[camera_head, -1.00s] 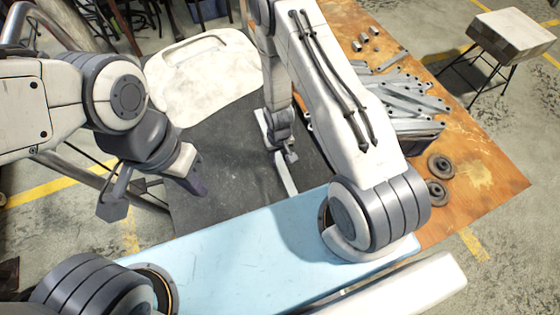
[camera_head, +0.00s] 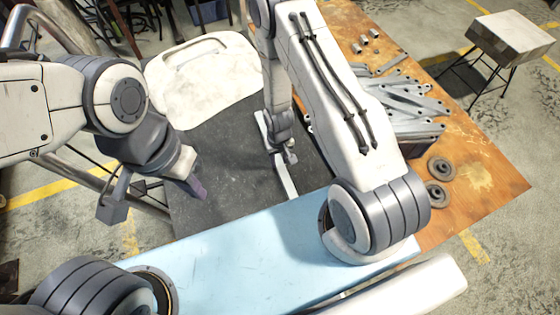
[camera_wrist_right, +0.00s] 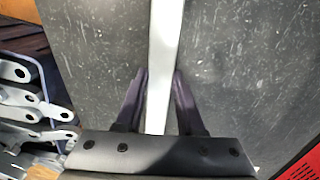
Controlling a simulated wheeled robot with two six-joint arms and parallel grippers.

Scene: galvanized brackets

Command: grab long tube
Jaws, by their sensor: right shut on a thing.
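The long tube (camera_wrist_right: 163,60) is a pale, straight bar running up the right wrist view between the two dark fingers of my right gripper (camera_wrist_right: 162,80). In the head view a piece of the tube (camera_head: 286,178) shows below my right gripper (camera_head: 290,158), over the dark mat; the arm hides part of it. My right gripper is shut on the tube. My left gripper (camera_head: 200,192) hangs empty over the left part of the mat, well apart from the tube. Its purple fingers overlap in this view, so their gap cannot be made out.
The dark mat (camera_head: 225,150) has free room around the tube. A white board with a handle slot (camera_head: 203,82) lies behind it. On the wooden table (camera_head: 475,175) at right are several galvanized brackets (camera_head: 405,100) and two dark round discs (camera_head: 440,168). A stool (camera_head: 510,38) stands beyond.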

